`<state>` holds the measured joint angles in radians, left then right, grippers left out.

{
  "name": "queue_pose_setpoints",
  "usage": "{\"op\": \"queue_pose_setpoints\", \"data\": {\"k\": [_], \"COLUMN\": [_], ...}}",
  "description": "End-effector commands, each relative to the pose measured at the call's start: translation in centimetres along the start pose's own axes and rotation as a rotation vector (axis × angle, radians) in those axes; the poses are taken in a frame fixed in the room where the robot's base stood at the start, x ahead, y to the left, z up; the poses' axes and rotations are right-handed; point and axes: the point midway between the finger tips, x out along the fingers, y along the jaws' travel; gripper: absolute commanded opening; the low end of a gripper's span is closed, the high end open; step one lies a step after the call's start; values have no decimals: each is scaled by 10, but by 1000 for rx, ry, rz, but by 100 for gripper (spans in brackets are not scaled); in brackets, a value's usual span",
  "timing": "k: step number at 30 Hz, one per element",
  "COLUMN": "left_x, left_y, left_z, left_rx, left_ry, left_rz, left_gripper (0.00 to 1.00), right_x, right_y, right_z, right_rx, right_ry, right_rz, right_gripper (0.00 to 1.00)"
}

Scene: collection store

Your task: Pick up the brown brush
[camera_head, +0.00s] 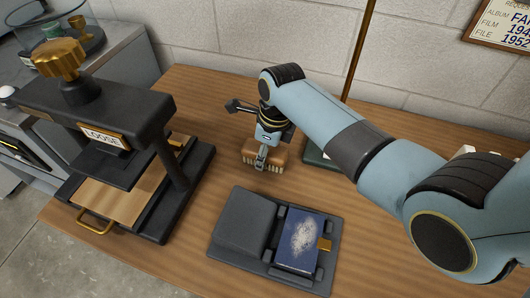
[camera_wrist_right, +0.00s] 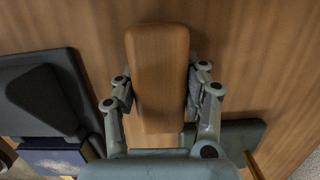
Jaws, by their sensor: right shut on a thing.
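The brown brush (camera_head: 277,156) is at the middle of the wooden table in the head view, with pale bristles at its lower side. My right gripper (camera_head: 262,158) comes down over it from the right and is shut on it. In the right wrist view the brush's brown wooden back (camera_wrist_right: 158,75) lies between the two fingers of my right gripper (camera_wrist_right: 162,95), which press on its sides. I cannot tell whether the bristles touch the table. My left gripper is not in view.
A black press labelled LOOSE (camera_head: 110,135) with a brass knob stands at left. A dark cradle (camera_head: 243,222) holds a blue book (camera_head: 297,243) with a whitish patch, in front of the brush. A dark green base with a brass pole (camera_head: 358,60) stands just behind my right arm.

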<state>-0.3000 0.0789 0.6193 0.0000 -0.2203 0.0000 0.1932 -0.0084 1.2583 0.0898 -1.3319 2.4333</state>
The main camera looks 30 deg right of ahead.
Motion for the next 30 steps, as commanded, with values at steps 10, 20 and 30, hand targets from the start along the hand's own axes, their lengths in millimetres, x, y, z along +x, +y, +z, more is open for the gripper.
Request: {"op": "queue_pose_setpoints", "data": {"k": [10,20,30], "left_x": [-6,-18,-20], "left_y": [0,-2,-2], "left_z": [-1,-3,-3], "left_rx": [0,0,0], "left_ry": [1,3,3], "left_rz": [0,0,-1], "left_gripper": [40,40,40], "right_x": [-35,-88,-119], "right_y": [-1,50,82], "right_z": [6,-35,-62], "right_rx": [-1,1,0], "right_ry": [-3,0,0], "right_rz": [-2,0,-1], "right_gripper": [10,10,10]}}
